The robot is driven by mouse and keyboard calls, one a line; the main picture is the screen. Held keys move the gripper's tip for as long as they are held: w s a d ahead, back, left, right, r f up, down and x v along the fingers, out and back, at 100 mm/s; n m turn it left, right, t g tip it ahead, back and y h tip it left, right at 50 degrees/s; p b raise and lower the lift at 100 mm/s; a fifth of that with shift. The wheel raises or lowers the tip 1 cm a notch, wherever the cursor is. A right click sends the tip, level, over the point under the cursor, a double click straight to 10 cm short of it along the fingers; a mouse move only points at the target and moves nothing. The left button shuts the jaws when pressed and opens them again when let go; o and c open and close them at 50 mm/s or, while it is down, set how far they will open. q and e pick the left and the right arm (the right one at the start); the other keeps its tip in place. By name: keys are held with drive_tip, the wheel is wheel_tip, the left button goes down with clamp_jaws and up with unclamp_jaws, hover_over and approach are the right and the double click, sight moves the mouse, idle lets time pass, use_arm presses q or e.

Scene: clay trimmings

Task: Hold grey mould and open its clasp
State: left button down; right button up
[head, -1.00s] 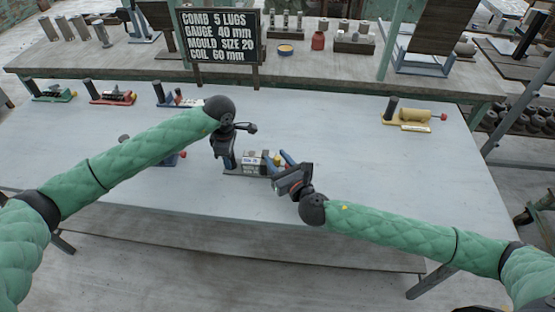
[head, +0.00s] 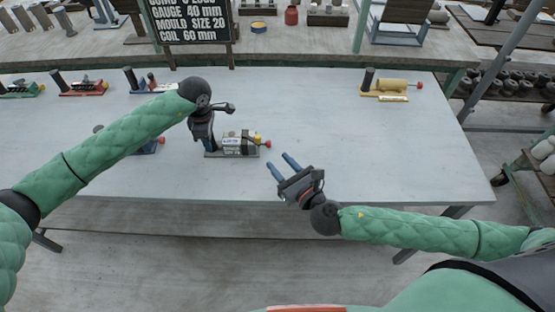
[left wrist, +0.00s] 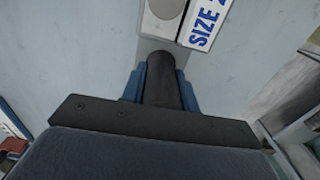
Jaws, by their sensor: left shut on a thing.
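The grey mould (head: 236,147) stands on a dark base on the pale table, with a yellow part (head: 257,138) and a red knob (head: 267,144) at its right end. My left gripper (head: 209,146) is shut on the dark upright handle at its left end. In the left wrist view the dark handle (left wrist: 162,80) sits between the blue fingers, below a white "SIZE" label (left wrist: 208,22). My right gripper (head: 283,166) is open and empty, its two blue fingers apart, right of and nearer than the red knob. The clasp's state is too small to tell.
Similar moulds stand on the table: red (head: 83,88), green (head: 20,90) and another (head: 150,82) at back left, yellow (head: 390,88) at back right. One is partly behind my left arm. A sign (head: 192,22) stands behind. The table's right half is mostly clear.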

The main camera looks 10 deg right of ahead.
idle(0.3)
use_arm(q)
drive_tip(key=c, duration=1)
unclamp_jaws()
